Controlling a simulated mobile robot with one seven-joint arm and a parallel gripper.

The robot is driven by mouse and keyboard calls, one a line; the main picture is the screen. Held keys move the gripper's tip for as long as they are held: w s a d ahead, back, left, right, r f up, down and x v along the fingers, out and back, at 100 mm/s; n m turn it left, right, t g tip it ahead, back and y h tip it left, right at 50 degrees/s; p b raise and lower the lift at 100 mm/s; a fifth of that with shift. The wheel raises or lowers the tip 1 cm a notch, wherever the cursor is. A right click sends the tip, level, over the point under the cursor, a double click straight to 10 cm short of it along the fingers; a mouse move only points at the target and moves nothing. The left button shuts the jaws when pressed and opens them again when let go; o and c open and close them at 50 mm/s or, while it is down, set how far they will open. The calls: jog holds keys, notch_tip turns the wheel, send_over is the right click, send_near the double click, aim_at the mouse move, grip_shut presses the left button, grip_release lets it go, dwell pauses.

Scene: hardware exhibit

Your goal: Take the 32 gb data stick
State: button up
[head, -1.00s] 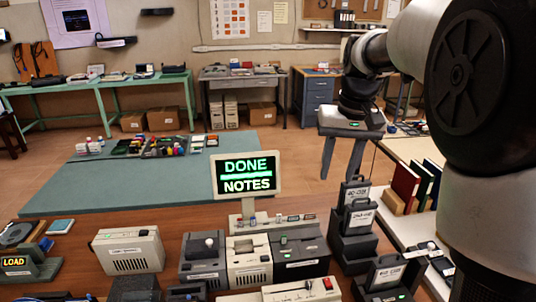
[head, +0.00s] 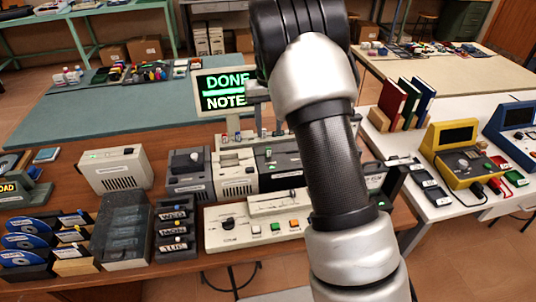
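I cannot single out the 32 gb data stick, as no label of that size is readable. Several small stick-like items stand in a row on a pale rack (head: 222,142) below the monitor, partly hidden by my arm. Dark labelled pieces (head: 430,190) lie on the white table at right; their labels are too small to read. My arm rises through the middle of the head view and covers the area right of the monitor.
A monitor (head: 222,92) reads DONE and NOTE. Beige and grey devices (head: 116,170), a control panel (head: 230,238) with buttons, and disc holders (head: 30,240) crowd the brown table. A yellow device (head: 462,155) and upright books (head: 410,105) stand at right. The teal mat (head: 120,118) has bare room.

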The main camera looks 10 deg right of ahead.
aim_at(268, 154)
jog(key=shift+w+a+f, duration=0.1)
jog(key=shift+w+f, duration=0.05)
jog(key=shift+f, duration=3.4)
grip_shut()
